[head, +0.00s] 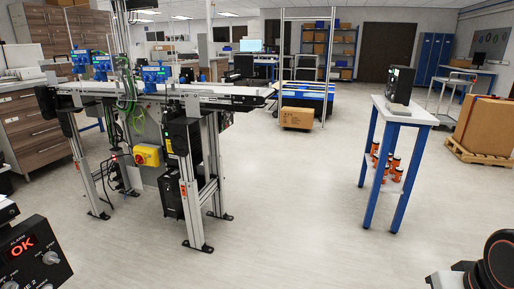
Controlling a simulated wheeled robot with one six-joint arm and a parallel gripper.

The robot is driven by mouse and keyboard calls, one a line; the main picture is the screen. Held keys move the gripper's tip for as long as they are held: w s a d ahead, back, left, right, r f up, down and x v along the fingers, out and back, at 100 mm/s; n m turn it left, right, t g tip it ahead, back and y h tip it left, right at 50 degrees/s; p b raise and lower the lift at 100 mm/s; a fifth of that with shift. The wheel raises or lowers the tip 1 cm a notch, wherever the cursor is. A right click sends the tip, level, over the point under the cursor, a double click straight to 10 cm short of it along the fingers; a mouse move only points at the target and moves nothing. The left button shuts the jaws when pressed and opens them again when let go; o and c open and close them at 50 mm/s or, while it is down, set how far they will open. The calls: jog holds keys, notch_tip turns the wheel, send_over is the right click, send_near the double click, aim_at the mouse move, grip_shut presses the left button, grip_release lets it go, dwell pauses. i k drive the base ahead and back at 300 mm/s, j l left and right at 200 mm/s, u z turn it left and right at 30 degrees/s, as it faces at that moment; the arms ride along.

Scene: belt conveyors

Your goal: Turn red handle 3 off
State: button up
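A yellow box (147,155) with a small red part on its front is mounted below the belt conveyor (200,93), at left of centre. The red part looks like a switch or handle, but its position and any number are too small to read. No handle marked 3 can be made out. My gripper is not in view. A dark rounded part at the lower right corner looks like a piece of my arm. Nothing is seen touching the yellow box.
A black panel (32,258) with knobs and a red "OK" display is close at lower left. A blue-legged table (408,110) with several orange items below stands right. A cardboard box (297,118) lies farther back. The middle floor is clear.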

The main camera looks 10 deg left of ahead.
aim_at(140, 160)
jog(key=i+j+u, duration=0.15)
jog(key=i+u, duration=0.35)
jog(key=i+l+u, duration=0.1)
jog(key=i+u, duration=0.4)
jog(key=i+j+u, duration=0.1)
jog(key=i+j, duration=0.15)
jog(key=j, duration=0.2)
jog(key=i+j, duration=0.25)
jog(key=j, duration=0.2)
jog(key=i+j+u, duration=0.15)
jog(key=j, duration=0.3)
jog(key=i+l+u, duration=0.15)
jog(key=l, duration=0.25)
jog(key=i+l+u, duration=0.15)
jog(key=l, duration=0.3)
jog(key=k+j, duration=0.05)
